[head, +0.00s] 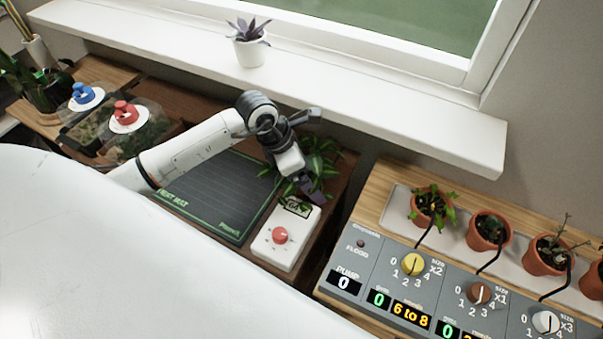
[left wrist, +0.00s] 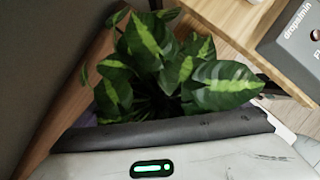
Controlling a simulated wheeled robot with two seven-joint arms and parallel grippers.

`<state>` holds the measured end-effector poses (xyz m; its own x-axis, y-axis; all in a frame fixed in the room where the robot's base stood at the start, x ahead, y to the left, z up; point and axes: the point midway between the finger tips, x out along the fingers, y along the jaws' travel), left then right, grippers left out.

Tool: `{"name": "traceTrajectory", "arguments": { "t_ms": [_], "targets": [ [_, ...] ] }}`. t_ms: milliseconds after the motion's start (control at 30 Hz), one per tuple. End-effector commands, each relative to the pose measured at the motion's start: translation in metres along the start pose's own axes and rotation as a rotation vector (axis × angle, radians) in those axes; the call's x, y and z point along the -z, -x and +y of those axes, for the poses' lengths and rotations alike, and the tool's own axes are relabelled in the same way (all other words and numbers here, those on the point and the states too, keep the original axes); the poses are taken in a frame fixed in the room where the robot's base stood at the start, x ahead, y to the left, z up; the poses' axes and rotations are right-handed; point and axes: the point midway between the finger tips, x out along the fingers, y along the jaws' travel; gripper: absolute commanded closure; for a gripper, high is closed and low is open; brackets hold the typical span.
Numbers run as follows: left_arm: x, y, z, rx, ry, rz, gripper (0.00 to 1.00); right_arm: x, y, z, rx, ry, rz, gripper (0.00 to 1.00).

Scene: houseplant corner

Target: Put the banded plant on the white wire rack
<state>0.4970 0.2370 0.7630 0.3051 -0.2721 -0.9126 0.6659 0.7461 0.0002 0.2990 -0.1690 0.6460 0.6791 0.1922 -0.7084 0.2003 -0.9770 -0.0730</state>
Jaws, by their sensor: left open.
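A leafy plant with pale bands on its green leaves (head: 322,160) stands at the right end of the brown bench, below the window sill. Its leaves fill the middle of the left wrist view (left wrist: 165,65). My left gripper (head: 303,184) is open, right at the plant and overlapping its leaves. Its pot is mostly hidden by leaves and gripper, and I cannot tell whether the fingers touch it. I make out no white wire rack in either view. My right gripper is out of view.
A white box with a red knob (head: 281,235) and a dark mat (head: 215,190) lie beside the plant. A grey pump panel (head: 375,260) and potted plants (head: 488,230) stand right. A small purple plant (head: 250,50) sits on the sill (head: 380,85). Lidded boxes (head: 145,130) stand left.

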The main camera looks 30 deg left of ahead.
Motion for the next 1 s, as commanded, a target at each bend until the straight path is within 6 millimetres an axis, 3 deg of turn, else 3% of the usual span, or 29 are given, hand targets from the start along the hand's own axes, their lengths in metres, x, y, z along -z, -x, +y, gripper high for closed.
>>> {"name": "traceTrajectory", "arguments": {
  "t_ms": [33,367,733,1000],
  "targets": [
    [0.000,0.000,0.000,0.000,0.000,0.000,0.06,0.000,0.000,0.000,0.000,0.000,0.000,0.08],
    [0.000,0.001,0.000,0.000,0.000,0.000,0.61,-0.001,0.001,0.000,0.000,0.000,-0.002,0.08],
    [-0.003,0.006,0.001,-0.003,0.000,-0.003,0.61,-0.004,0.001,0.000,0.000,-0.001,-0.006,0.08],
    [-0.017,0.036,0.002,-0.006,-0.004,-0.005,0.61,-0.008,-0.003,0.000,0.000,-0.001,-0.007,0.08]
  ]
}}
